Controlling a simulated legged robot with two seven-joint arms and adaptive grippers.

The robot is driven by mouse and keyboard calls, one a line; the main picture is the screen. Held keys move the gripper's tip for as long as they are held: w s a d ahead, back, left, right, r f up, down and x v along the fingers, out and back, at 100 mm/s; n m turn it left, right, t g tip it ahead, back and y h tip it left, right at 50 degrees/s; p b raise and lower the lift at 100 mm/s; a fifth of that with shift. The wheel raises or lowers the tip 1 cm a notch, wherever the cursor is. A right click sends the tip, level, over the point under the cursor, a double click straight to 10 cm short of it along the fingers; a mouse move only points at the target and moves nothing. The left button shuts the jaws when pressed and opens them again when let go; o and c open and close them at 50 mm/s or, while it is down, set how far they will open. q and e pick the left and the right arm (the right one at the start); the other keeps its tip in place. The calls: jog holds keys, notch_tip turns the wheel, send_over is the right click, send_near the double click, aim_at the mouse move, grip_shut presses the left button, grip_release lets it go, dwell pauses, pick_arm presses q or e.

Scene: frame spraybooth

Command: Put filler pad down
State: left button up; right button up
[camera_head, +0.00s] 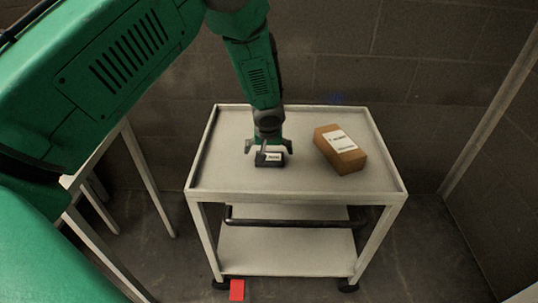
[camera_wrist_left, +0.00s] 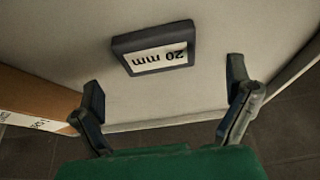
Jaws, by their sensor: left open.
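The filler pad (camera_head: 272,160) is a small dark block with a white label, on the top shelf of the white cart (camera_head: 230,182). In the left wrist view the pad (camera_wrist_left: 118,46) lies flat on the light surface with its "20 mm" label upside down. My left gripper (camera_head: 268,148) is above the pad in the head view, fingers spread. In the wrist view my left gripper (camera_wrist_left: 166,80) is open and empty, and the pad is beyond its fingertips, with no visible contact. My right gripper is not in view.
A brown box (camera_head: 328,137) with white labels sits on the cart top right of the pad; it shows at the left of the wrist view (camera_wrist_left: 30,100). The front and back left of the cart top are clear. A red block (camera_head: 237,290) is on the floor. Brick walls stand behind.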

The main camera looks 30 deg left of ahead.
pick_arm(q)
jog(key=v, duration=0.7)
jog(key=shift+s+r+p, duration=0.15)
jog(key=shift+r+p, duration=0.2)
jog(key=shift+d, duration=0.15)
